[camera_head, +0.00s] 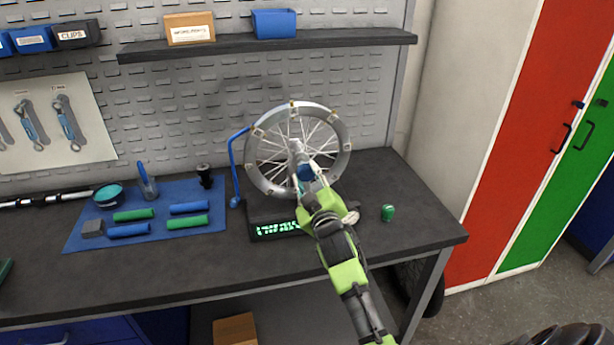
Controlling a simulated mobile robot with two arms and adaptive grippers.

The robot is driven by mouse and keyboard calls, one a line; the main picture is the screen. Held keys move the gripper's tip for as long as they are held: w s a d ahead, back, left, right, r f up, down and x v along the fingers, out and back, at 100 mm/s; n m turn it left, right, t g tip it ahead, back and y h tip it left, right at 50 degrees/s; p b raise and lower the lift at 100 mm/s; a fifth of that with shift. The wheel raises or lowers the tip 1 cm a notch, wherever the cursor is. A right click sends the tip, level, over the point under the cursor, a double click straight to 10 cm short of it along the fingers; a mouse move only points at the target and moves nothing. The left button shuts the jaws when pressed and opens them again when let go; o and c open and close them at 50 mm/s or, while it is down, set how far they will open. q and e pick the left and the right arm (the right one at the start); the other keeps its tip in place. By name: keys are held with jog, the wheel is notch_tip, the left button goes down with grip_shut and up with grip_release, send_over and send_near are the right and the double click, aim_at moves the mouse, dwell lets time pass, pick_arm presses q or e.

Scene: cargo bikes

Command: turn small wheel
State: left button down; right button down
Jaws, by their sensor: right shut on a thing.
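The small wheel (341,128), a silver spoked rim with light tabs around it, stands upright in a stand with a blue arm (233,165) on its left. The stand's dark base (262,222) has a lit green display and sits on the dark workbench. My right arm reaches in from the lower right, and my right gripper (299,158) is in front of the wheel near its hub. The gripper is shut on a part of the wheel; its fingers and wrist hide the exact contact and the lower right of the rim. My left gripper is out of view.
A blue mat (84,236) with green and blue grips, a round tin and small tools lies left of the wheel. A small green can (388,212) stands to the right. A shelf (345,38) with boxes hangs above. Bare bench (170,272) lies in front.

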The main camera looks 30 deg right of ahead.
jog(key=shift+m, duration=0.5)
jog(key=c, duration=1.5)
grip_release()
jog(key=v, duration=1.2)
